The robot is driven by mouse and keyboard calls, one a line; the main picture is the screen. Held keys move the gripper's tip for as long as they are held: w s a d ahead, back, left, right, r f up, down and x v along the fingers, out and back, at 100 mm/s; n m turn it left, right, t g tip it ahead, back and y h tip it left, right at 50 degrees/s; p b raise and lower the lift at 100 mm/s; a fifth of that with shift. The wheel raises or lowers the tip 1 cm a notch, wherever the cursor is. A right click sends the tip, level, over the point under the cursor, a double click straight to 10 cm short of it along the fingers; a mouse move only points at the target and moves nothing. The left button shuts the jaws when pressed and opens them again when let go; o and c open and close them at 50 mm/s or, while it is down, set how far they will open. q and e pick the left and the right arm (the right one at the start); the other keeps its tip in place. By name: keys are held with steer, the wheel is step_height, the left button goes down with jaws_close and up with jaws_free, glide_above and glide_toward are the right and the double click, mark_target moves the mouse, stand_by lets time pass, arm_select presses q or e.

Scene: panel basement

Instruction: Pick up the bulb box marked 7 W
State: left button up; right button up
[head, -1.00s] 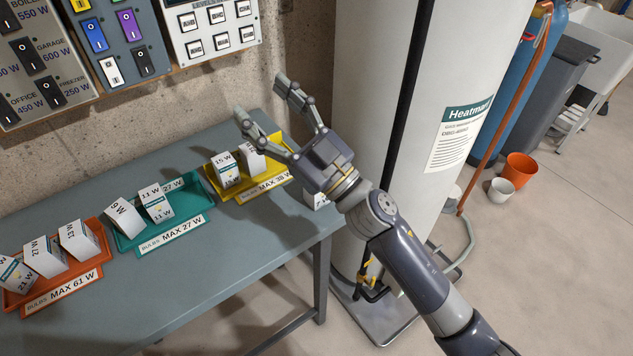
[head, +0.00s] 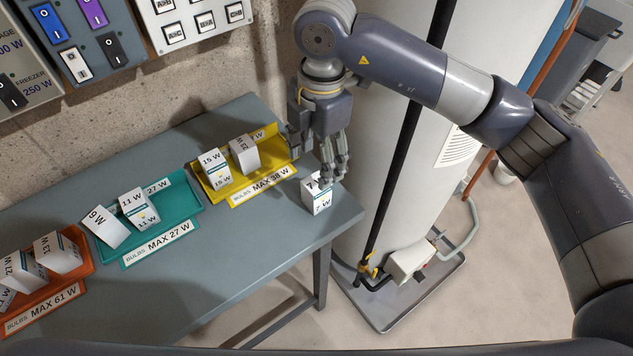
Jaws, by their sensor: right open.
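The white bulb box marked 7 W (head: 318,201) stands upright on the grey table near its right end, outside the trays. My right gripper (head: 325,172) points down just above and behind this box. Its fingers are open, and the fingertips are close to the box's top, partly covering it. I cannot tell whether they touch it. My left gripper is not in view.
The yellow tray (head: 238,203) marked MAX 38 W stands just left of the box. The teal tray (head: 188,241) and the orange tray (head: 74,280) hold more boxes. The white tank (head: 393,130) stands close behind the table's right end. The table's front strip (head: 210,295) is clear.

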mark_target(316, 183)
steer(key=shift+h, duration=0.3)
steer(key=f, duration=0.2)
steer(key=d+f+p, duration=0.1)
steer(key=f, duration=0.2)
steer(key=shift+w, duration=0.2)
steer(key=f+p, duration=0.2)
steer(key=f, duration=0.1)
steer(key=a+f+p, duration=0.1)
steer(key=f, duration=0.1)
steer(key=shift+w, duration=0.15)
steer(key=shift+f, duration=0.2)
steer(key=c, duration=1.1)
